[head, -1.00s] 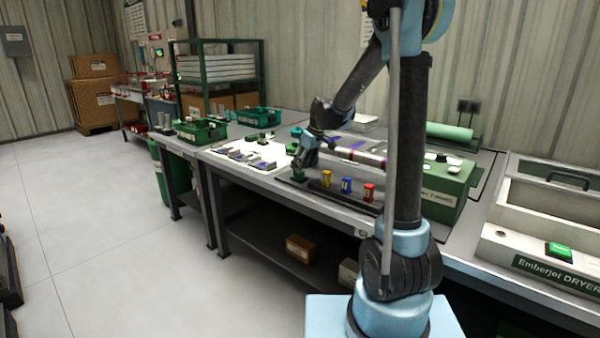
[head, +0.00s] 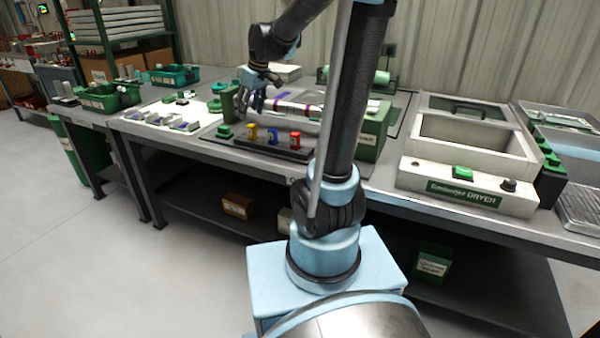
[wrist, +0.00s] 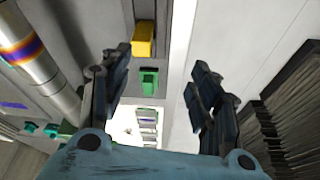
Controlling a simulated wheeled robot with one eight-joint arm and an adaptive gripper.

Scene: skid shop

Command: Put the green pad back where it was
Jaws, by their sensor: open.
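The green pad (head: 224,131) is at the left end of a dark rack (head: 272,148), in line with the yellow (head: 252,132), blue (head: 272,137) and red (head: 295,140) pads. In the wrist view the green pad (wrist: 149,82) shows between my spread fingers, with the yellow pad (wrist: 144,38) above it. My gripper (head: 257,106) is open and empty, raised above and behind the rack, apart from the green pad. The pad's underside is hidden, so how fully it is seated I cannot tell.
A metal pipe with coloured bands (head: 298,107) lies behind the rack, by a green machine (head: 373,135). A white sheet with small parts (head: 165,114) is to the left. The dryer (head: 460,180) stands on the right of the bench.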

